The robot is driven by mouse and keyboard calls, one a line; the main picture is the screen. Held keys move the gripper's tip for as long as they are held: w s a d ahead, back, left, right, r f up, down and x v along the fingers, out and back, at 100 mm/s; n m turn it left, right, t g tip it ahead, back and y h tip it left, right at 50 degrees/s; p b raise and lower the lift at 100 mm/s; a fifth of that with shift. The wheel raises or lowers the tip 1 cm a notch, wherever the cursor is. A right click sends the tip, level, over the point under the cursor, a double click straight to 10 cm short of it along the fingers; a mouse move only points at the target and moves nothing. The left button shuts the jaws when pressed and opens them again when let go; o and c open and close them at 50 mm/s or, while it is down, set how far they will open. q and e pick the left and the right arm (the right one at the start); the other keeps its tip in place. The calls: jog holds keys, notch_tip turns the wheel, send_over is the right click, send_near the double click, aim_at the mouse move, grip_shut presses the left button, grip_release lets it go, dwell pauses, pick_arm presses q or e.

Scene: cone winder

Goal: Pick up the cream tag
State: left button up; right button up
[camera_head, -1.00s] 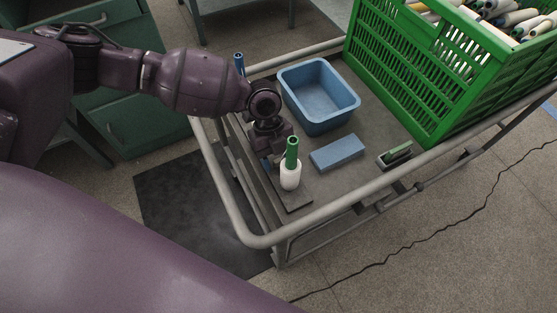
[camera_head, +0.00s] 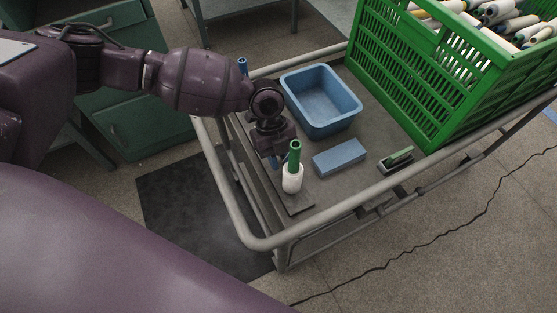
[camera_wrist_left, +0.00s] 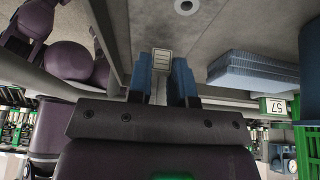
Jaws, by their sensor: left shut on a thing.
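The cream tag (camera_wrist_left: 162,62) is a small pale plate with dark lines, seen in the left wrist view between the two blue fingers. My left gripper (camera_wrist_left: 164,82) is shut on it. In the head view my left gripper (camera_head: 273,161) points down over the near left part of the cart, just behind a white cone with a green top (camera_head: 292,178). The tag cannot be made out in the head view; the gripper and the cone are in front of that spot. My right gripper is not in view.
On the cart (camera_head: 330,215) are a blue basin (camera_head: 321,125), a blue block (camera_head: 339,158), a small dark item with a green top (camera_head: 397,161) and a green crate (camera_head: 400,85) of cones. A blue post (camera_head: 242,67) stands at the rail. A "57" card (camera_wrist_left: 272,105) shows in the wrist view.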

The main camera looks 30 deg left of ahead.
pick_arm(q)
notch_tip(320, 180, up, 17)
jog(key=p, duration=0.4)
notch_tip(320, 180, up, 5)
jog(key=p, duration=0.2)
send_over(279, 161)
jog(key=shift+f, duration=0.15)
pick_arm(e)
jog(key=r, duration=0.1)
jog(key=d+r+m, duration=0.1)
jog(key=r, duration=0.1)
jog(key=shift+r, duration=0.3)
pick_arm(q)
jog(key=shift+f, duration=0.1)
